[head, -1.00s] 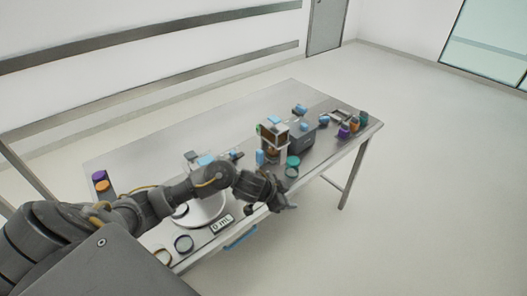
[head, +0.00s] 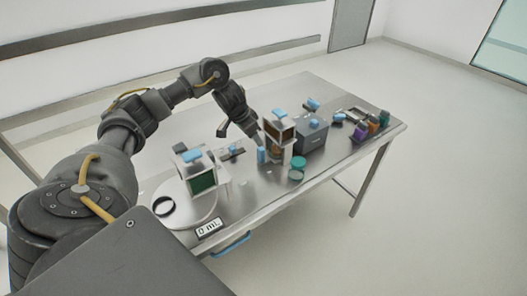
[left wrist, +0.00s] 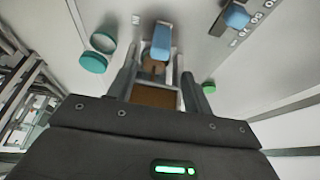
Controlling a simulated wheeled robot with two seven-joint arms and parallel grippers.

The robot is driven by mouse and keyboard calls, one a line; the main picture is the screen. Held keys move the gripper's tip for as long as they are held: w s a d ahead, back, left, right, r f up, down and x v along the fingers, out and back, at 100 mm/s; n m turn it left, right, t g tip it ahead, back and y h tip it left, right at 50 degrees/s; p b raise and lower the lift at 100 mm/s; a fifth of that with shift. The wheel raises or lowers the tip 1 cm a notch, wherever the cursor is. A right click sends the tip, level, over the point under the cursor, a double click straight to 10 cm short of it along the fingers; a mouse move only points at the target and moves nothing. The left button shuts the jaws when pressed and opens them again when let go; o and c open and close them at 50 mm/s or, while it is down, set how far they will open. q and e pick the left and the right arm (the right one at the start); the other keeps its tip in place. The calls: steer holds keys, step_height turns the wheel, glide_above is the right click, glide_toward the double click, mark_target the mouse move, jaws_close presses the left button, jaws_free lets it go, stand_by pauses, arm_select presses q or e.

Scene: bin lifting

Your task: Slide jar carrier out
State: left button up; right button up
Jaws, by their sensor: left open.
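A white-framed carrier (head: 279,132) with brown panels and a blue top grip stands upright near the table's middle. A similar carrier with a green panel (head: 201,181) stands on a round white plate (head: 180,213) with a "0 mL" display. I cannot tell which is the jar carrier. My left gripper (head: 243,130) is open, behind and left of the brown-panelled one. In the left wrist view, its fingers (left wrist: 160,68) lie on either side of a brown panel (left wrist: 154,97) and a blue part (left wrist: 161,42); contact is unclear. My right gripper is out of view.
A grey box (head: 313,137) stands right of the brown-panelled carrier, with a teal-lidded jar (head: 297,168) in front. Coloured jars (head: 373,127) stand at the table's right end. A small blue block (head: 261,155) is close to the carrier.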

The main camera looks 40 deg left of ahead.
mark_target(261, 149)
arm_select(q)
steer(key=x, duration=0.8)
steer(key=shift+w+f+p, duration=0.2)
steer(key=shift+f+p, duration=0.15)
steer(key=shift+w+f, duration=0.3)
steer(key=shift+f, duration=0.3)
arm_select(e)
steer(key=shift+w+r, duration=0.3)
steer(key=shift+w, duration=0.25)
arm_select(q)
steer(key=shift+d, duration=0.1)
jaws_close()
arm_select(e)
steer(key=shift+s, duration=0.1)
